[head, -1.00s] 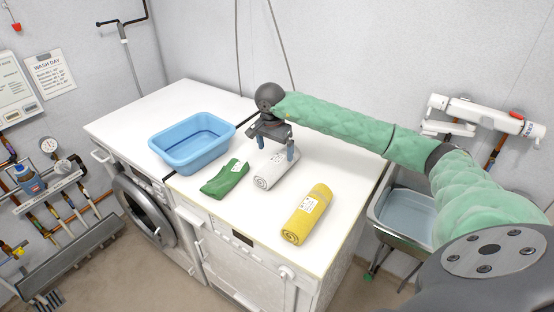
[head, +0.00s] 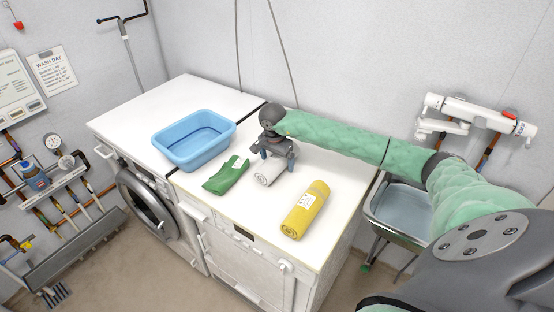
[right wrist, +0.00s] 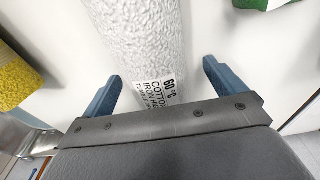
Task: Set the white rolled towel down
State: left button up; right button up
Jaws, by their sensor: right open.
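The white rolled towel (head: 268,173) lies on the white worktop between the green cloth and the yellow rolled towel. In the right wrist view the towel (right wrist: 140,40) runs up between the fingers, with a printed care label near the palm. My right gripper (head: 277,159) is over the towel's far end. Its two blue fingertips (right wrist: 158,82) stand apart, one on each side of the towel, with a visible gap on the right side. The gripper partly hides the towel in the head view. My left gripper is not in view.
A green folded cloth (head: 226,176) lies left of the towel and a yellow rolled towel (head: 305,210) lies to the right. A blue basin (head: 194,155) stands farther left on the worktop (head: 255,225). A sink (head: 400,208) is beyond the right edge.

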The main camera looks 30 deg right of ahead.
jog(key=shift+f, duration=0.15)
jog(key=c, duration=1.2)
